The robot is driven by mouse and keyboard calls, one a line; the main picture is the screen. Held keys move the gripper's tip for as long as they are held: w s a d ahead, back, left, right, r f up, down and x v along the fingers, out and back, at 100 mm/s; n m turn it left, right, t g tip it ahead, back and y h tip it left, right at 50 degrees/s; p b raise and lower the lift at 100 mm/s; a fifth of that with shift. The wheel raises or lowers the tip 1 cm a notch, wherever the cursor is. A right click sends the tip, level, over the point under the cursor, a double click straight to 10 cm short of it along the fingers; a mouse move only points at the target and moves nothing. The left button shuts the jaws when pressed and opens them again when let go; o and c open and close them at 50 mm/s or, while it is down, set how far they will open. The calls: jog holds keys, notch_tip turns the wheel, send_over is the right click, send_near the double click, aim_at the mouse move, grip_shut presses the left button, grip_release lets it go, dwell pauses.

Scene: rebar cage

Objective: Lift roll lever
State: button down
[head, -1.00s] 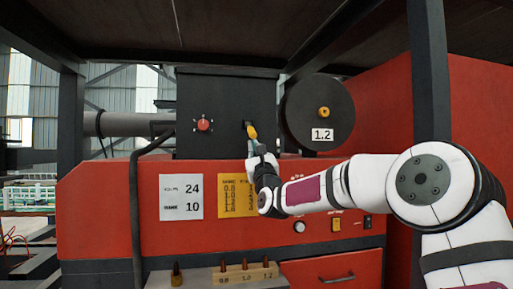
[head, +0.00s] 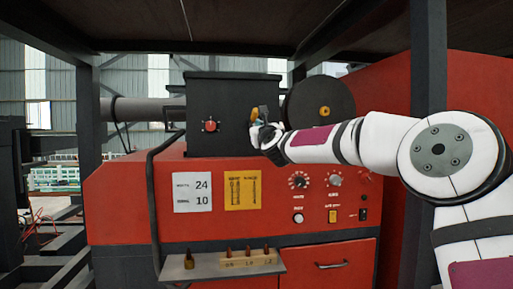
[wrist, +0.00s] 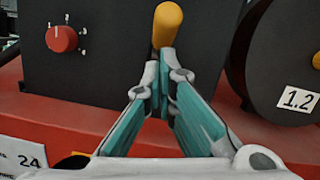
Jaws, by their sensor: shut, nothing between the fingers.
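The roll lever, with a yellow handle (head: 258,112), is on the front of the black box (head: 230,95). In the head view its handle sits slightly higher than the red dial. In the wrist view the rounded yellow handle (wrist: 167,24) stands upright just beyond my fingertips. My gripper (head: 264,132) is shut with nothing between its fingers, directly below the handle. In the wrist view the teal fingers of my gripper (wrist: 161,62) meet at the lower end of the handle; whether they touch it I cannot tell. The lever's pivot is hidden.
A red dial (head: 210,126) is left of the lever. A black spool (head: 320,105) is close on the right; its 1.2 label (wrist: 299,99) shows in the wrist view. A red cabinet (head: 130,200) and a shelf with pegs (head: 248,262) are below.

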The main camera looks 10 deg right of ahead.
jog(key=shift+r, duration=0.95)
